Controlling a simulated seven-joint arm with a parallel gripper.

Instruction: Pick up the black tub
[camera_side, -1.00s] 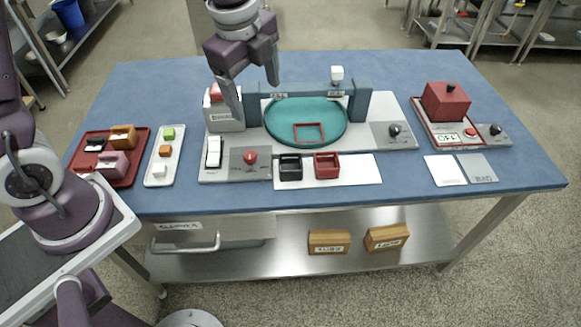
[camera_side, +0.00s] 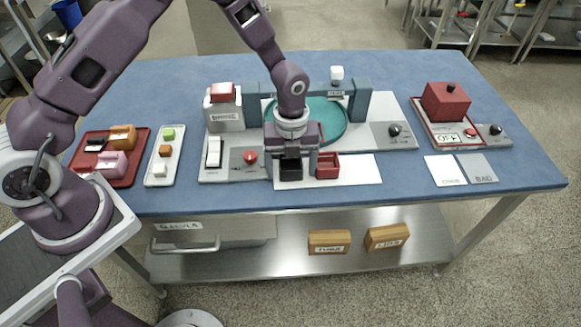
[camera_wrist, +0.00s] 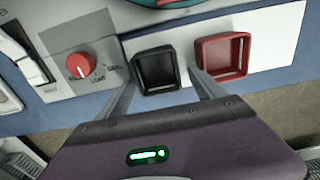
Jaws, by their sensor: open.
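The black tub (camera_side: 290,172) is a small open square container on the white mat (camera_side: 352,168) at the table's front. It also shows in the wrist view (camera_wrist: 157,70), between my two fingers. My gripper (camera_side: 292,165) is directly above it, pointing down, with its fingers open on the tub's left and right sides. In the wrist view my gripper (camera_wrist: 162,92) has one finger left of the tub and one between it and the red tub. I cannot tell whether the fingers touch the tub.
The red tub (camera_side: 327,166) stands close to the right of the black tub and my right finger. A red knob (camera_side: 250,157) is to the left. The teal basin (camera_side: 330,115) lies behind my gripper. The mat's right part is clear.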

